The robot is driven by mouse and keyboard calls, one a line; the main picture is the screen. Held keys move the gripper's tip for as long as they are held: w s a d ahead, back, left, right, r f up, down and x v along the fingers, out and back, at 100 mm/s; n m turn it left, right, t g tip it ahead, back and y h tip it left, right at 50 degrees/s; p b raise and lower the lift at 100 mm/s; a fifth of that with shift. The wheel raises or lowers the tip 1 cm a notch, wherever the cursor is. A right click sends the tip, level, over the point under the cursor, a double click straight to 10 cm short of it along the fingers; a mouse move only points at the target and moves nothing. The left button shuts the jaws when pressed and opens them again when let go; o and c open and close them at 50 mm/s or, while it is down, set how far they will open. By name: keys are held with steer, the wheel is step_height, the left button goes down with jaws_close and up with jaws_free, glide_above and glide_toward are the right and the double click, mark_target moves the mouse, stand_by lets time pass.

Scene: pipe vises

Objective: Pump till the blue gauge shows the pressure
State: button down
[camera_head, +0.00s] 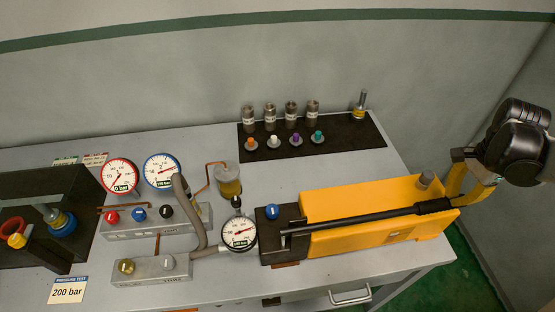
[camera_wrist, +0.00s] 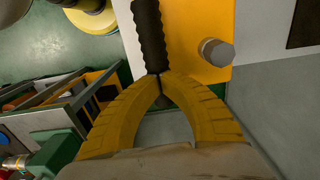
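The yellow pump (camera_head: 345,210) sits on the right of the bench, its black lever (camera_head: 365,220) lying low along it. My gripper (camera_head: 456,200) is at the lever's right end. In the wrist view its yellow fingers (camera_wrist: 157,76) close together at the tip of the ribbed black grip (camera_wrist: 150,35). The blue-rimmed gauge (camera_head: 161,171) stands left of centre; its small label seems to read 100 bar, the needle too small to read surely. The red-rimmed gauge (camera_head: 120,175) seems to read 0 bar. A sign (camera_head: 68,290) reads "Pressure test 200 bar".
A black-rimmed gauge (camera_head: 239,233) stands left of the pump. Red (camera_head: 112,216), blue (camera_head: 138,213) and black knobs sit on a grey manifold. A blue knob (camera_head: 272,212) is on the pump. A dark mat (camera_head: 340,140) with fittings lies behind. The wall is close behind the bench.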

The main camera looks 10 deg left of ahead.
steer(key=r+p, duration=0.4)
steer(key=r, duration=0.1)
steer(key=a+r+p, duration=0.1)
steer(key=r+p, duration=0.1)
steer(key=r, duration=0.1)
steer(key=shift+s+r, duration=0.2)
step_height(320, 180, up, 7)
steer(key=a+p, duration=0.1)
steer(key=p, duration=0.4)
steer(key=shift+s+a+f, duration=0.15)
steer(key=shift+s+a, duration=0.15)
steer(key=shift+a, duration=0.05)
steer(key=shift+f, duration=0.25)
steer(key=shift+a+r, duration=0.15)
steer(key=shift+r, duration=0.35)
stand_by(0.9)
